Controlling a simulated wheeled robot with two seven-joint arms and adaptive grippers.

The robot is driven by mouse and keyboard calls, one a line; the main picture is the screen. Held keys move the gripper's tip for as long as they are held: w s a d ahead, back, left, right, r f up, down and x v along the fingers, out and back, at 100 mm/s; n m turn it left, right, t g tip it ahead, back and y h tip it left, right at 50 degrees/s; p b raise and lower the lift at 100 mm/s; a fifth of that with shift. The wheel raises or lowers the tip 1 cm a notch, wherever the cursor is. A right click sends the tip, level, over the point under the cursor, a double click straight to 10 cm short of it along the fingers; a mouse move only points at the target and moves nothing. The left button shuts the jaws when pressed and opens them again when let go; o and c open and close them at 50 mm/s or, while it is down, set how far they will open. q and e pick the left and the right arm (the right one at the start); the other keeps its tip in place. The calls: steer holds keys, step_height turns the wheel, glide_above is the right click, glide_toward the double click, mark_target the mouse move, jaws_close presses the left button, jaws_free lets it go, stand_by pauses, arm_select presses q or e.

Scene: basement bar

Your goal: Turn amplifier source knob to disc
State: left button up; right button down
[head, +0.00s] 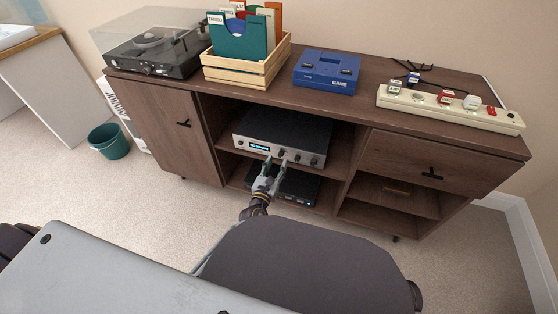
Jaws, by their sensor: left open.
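The amplifier (296,139) is a silver-fronted box with a black top, on the upper shelf of the cabinet's open middle bay. Its lit display (260,147) is left of centre on the front, and several knobs (304,161) sit along the front to the right. My left gripper (276,160) is at the front panel, its open fingertips near a knob just right of the display. I cannot tell whether they touch it. The knob's labels and pointer are too small to read. My right gripper is not in view.
A dark box (297,187) stands on the shelf below the amplifier. The cabinet top (358,88) holds a turntable (157,50), a wooden crate (246,70) of sleeves, a blue console (327,71) and a power strip (450,107). A teal bin (108,142) stands on the carpet at left.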

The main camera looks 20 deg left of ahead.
mark_target(280, 156)
arm_select(q)
steer(key=shift+w, duration=0.95)
steer(key=shift+w+b, duration=0.4)
steer(key=shift+w, duration=0.5)
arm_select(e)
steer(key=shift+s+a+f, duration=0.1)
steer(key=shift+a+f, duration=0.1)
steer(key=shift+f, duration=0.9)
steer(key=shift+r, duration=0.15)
arm_select(q)
jaws_close()
